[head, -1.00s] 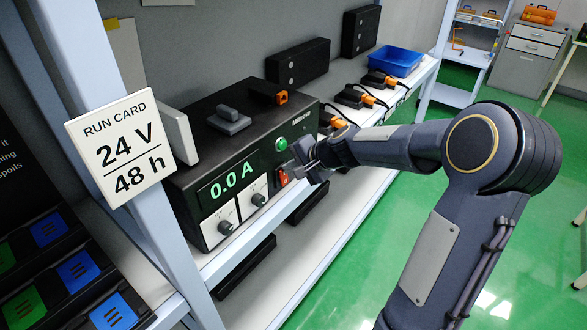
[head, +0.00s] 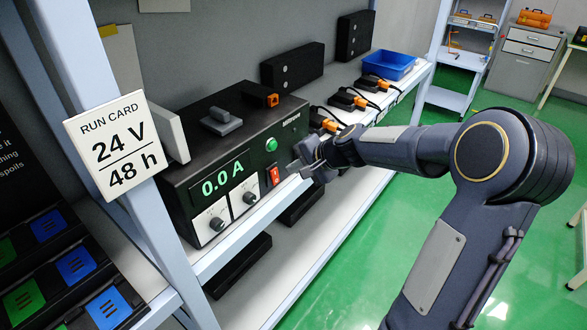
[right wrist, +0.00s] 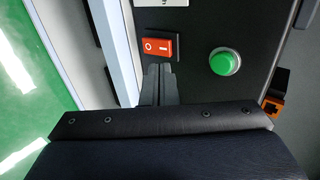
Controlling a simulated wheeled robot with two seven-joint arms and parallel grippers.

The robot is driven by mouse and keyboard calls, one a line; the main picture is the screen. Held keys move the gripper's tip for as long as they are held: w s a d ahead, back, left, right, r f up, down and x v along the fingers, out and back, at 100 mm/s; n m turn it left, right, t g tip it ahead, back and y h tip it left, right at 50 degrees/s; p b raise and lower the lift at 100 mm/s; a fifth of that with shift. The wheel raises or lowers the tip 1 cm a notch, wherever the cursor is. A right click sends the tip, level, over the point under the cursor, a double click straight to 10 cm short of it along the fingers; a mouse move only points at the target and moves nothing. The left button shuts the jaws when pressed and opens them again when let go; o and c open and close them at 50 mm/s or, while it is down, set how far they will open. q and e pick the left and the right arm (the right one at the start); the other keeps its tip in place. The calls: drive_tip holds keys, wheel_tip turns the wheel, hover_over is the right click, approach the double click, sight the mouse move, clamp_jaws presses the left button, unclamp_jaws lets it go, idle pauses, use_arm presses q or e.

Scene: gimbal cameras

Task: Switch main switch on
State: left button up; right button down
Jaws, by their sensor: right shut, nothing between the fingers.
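The main switch (head: 275,176) is a red rocker on the front of the black power supply (head: 237,125), below the green button (head: 271,144). In the right wrist view the red switch (right wrist: 157,47) shows its O and I marks, just beyond the fingertips. The supply's display reads 0.0 A in green. My right gripper (head: 291,167) is shut and empty, just to the right of the switch in the head view. In the right wrist view its closed fingers (right wrist: 157,75) point at the switch; whether they touch it I cannot tell. My left gripper is not in view.
The supply stands on a shelf, with two knobs (head: 250,197) on its front. A run card (head: 120,145) reading 24 V, 48 h is on the left post. Black units with orange connectors (head: 324,122) and a blue bin (head: 386,65) stand farther right. Green floor is open at right.

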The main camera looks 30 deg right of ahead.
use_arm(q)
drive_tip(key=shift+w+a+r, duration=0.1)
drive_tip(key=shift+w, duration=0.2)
use_arm(e)
drive_tip(key=s+d+r, duration=0.1)
drive_tip(key=s+r, duration=0.3)
drive_tip(key=r, duration=0.4)
drive_tip(key=shift+d, duration=0.35)
drive_tip(key=shift+r, duration=0.1)
drive_tip(key=s+a+f+n+g, duration=0.1)
drive_tip(key=s+a+n, duration=0.3)
drive_tip(key=s, duration=0.4)
drive_tip(key=s+a+f+n+g, duration=0.1)
drive_tip(key=s+a+f+n, duration=0.3)
drive_tip(key=s, duration=0.5)
drive_tip(key=s+a+f+n+g, duration=0.1)
drive_tip(key=s+a+f+n, duration=0.1)
drive_tip(key=s+a, duration=0.3)
drive_tip(key=s+n, duration=0.1)
drive_tip(key=s, duration=0.2)
drive_tip(key=shift+s+f+n, duration=0.15)
drive_tip(key=shift+f+n, duration=0.05)
drive_tip(key=shift+n, duration=0.2)
